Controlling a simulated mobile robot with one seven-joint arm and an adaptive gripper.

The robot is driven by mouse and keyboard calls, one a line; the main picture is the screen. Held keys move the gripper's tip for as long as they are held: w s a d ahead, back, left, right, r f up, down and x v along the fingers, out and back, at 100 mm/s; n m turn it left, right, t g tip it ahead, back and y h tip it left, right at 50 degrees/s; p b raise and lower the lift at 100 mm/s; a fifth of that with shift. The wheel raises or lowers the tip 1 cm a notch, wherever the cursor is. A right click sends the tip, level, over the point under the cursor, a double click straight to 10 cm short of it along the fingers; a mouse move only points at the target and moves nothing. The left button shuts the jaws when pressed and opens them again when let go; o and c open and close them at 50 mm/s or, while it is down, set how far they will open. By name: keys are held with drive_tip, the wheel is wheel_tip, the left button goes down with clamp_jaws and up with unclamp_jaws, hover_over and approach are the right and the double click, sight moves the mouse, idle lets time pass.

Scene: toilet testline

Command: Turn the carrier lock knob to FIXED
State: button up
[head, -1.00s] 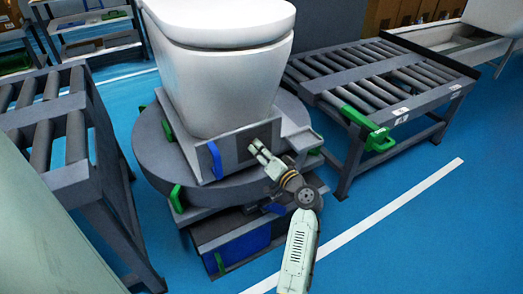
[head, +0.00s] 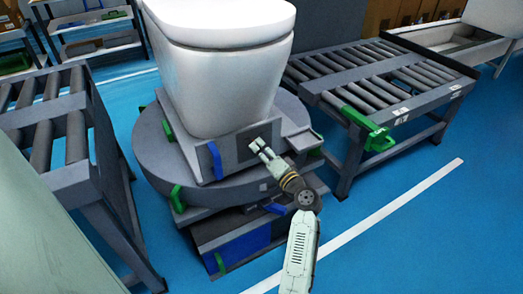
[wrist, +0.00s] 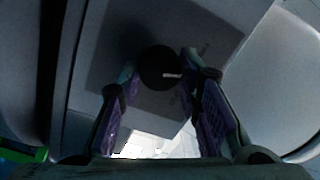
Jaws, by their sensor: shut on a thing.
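The carrier lock knob (wrist: 158,66) is a round black knob with a short pale mark, seen in the wrist view on a grey plate of the carrier. The mark points to the right in that view. My gripper (wrist: 164,82) has its two purple-padded fingers on either side of the knob, shut on it. In the head view my gripper (head: 257,146) reaches the front face of the grey carrier (head: 232,150) under the white toilet (head: 222,85). The knob is hidden there behind the fingers. I cannot read any FIXED label.
The carrier sits on a round grey turntable (head: 155,158). A blue handle (head: 215,160) stands left of my gripper. Roller conveyors stand at the left (head: 60,107) and right (head: 317,90), the right one with a green bracket (head: 378,138). Blue floor (head: 440,225) is clear at the lower right.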

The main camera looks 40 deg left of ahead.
drive_tip(key=m+p, duration=0.2)
drive_tip(key=m, duration=0.4)
drive_tip(key=shift+m, duration=0.3)
drive_tip(key=m+t+p, duration=0.1)
drive_tip(key=m+p, duration=0.1)
drive_tip(key=m, duration=0.3)
drive_tip(key=shift+s+f+m+p, duration=0.1)
drive_tip(key=shift+m+p, duration=0.25)
drive_tip(key=shift+m, duration=0.05)
drive_tip(key=o, duration=1.2)
drive_tip(key=shift+c, duration=0.2)
drive_tip(key=v, duration=1.2)
